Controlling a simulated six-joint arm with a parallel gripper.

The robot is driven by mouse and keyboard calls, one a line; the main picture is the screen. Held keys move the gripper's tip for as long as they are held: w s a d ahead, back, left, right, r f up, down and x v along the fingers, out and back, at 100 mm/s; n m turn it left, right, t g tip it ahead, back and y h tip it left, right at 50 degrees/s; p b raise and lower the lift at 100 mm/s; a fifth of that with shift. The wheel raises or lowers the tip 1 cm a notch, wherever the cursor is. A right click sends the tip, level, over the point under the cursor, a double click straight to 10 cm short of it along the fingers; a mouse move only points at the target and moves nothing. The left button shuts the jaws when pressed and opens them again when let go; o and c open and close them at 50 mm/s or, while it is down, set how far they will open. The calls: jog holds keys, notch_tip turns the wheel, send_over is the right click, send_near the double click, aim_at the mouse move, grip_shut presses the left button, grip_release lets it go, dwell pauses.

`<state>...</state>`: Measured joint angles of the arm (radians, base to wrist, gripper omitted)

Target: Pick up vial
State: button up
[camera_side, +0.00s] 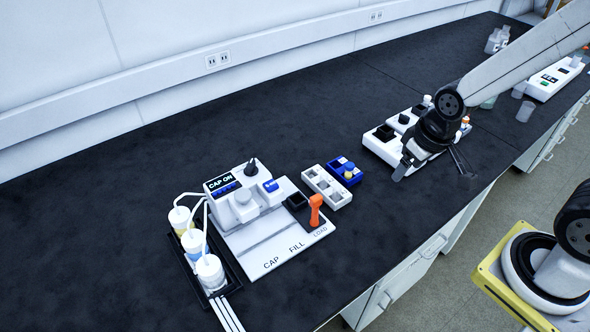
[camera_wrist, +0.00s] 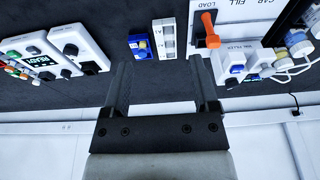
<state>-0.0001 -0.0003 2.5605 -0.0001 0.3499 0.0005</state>
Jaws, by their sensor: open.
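A blue rack (camera_side: 345,171) stands on the black bench, right of the filling station. A small item with a yellow top (camera_side: 348,176), which looks like a vial, sits in it. In the wrist view the blue rack (camera_wrist: 139,47) and the yellow top (camera_wrist: 143,44) show ahead of the fingers, left of centre. A white rack (camera_side: 326,187) with square openings stands beside it. It also shows in the wrist view (camera_wrist: 167,38). My gripper (camera_wrist: 160,66) is open, with nothing between its fingers. In the side view my gripper (camera_side: 462,163) is right of both racks, apart from them.
The filling station (camera_side: 245,200) has an orange lever (camera_side: 315,210) at its LOAD end. Capped bottles (camera_side: 209,270) stand in a black tray on its left. A white device (camera_side: 383,146) stands partly behind my arm. Bench is clear between racks and device.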

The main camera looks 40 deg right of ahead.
jog(key=shift+o, duration=0.2)
jog(key=shift+w, duration=0.1)
dwell(0.5)
jog(key=n+g, duration=0.2)
jog(key=n, duration=1.5)
send_over(338, 187)
jog(key=f, duration=1.3)
jog(key=shift+s, duration=0.4)
jog(key=shift+w+f+n+g, duration=0.3)
jog(key=shift+w+f+n, duration=0.05)
jog(key=shift+f+n, duration=0.15)
jog(key=shift+f, duration=0.1)
jog(key=shift+f, duration=1.2)
jog(key=shift+f, duration=0.1)
jog(key=shift+f, duration=2.5)
